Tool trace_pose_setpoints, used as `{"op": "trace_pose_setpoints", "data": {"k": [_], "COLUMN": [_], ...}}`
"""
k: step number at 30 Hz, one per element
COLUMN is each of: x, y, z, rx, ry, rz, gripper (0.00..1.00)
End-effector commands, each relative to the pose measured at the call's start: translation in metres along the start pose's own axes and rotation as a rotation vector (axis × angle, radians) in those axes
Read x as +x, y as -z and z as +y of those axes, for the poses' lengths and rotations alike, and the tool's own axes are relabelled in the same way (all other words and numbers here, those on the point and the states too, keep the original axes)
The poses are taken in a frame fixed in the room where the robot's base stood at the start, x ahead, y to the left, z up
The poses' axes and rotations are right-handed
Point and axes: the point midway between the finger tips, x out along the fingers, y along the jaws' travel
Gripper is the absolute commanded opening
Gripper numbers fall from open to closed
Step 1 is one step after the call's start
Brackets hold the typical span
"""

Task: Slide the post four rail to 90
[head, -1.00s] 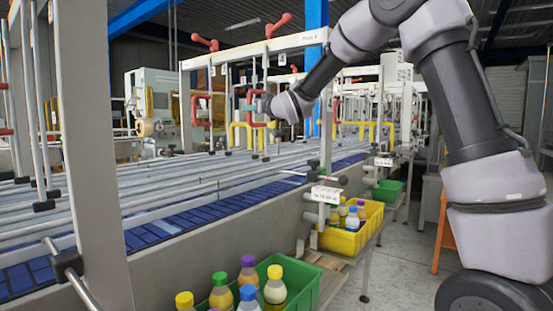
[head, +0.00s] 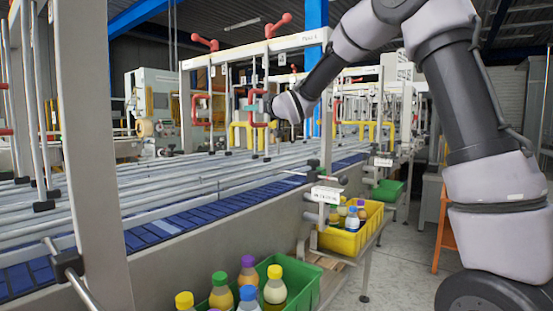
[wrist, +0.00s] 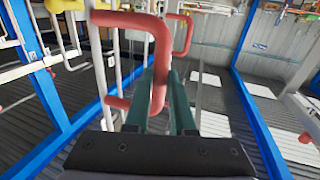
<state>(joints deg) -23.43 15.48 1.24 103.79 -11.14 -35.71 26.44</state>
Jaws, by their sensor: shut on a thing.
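The post four frame has a white crossbeam (head: 240,52) with a label at its right end, which is too small to read surely. Rods with black feet hang from it over the conveyor. A red handle (head: 257,108) hangs among these rods, beside yellow brackets (head: 240,132). My gripper (head: 268,105) reaches in from the right and is shut on the red handle. In the wrist view the red handle (wrist: 160,45) runs between the green fingers of my gripper (wrist: 161,80). The scale and its 90 mark cannot be made out.
The conveyor (head: 180,221) with a blue belt and long rails runs below. A green crate (head: 310,290) and a yellow crate (head: 345,240) with bottles stand along its near side. Red clamps (head: 278,25) top the crossbeam. Open floor (head: 405,250) lies at right.

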Motion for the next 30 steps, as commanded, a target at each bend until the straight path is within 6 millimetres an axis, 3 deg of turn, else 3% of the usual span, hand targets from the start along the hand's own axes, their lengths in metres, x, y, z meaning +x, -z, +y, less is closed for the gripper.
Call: {"op": "trace_pose_setpoints", "data": {"k": [25,26,27,29,30], "x": [-0.013,-0.013,-0.013,-0.013,-0.013], "y": [0.0,0.0,0.0,0.0,0.0], "z": [0.005,0.005,0.005,0.005,0.005], "rx": [0.001,0.001,0.001,0.001,0.001], "ry": [-0.001,-0.001,-0.001,-0.001,-0.001], "rz": [0.0,0.0,0.0,0.0,0.0], "gripper": [0.0,0.26,0.41,0.6,0.6]}}
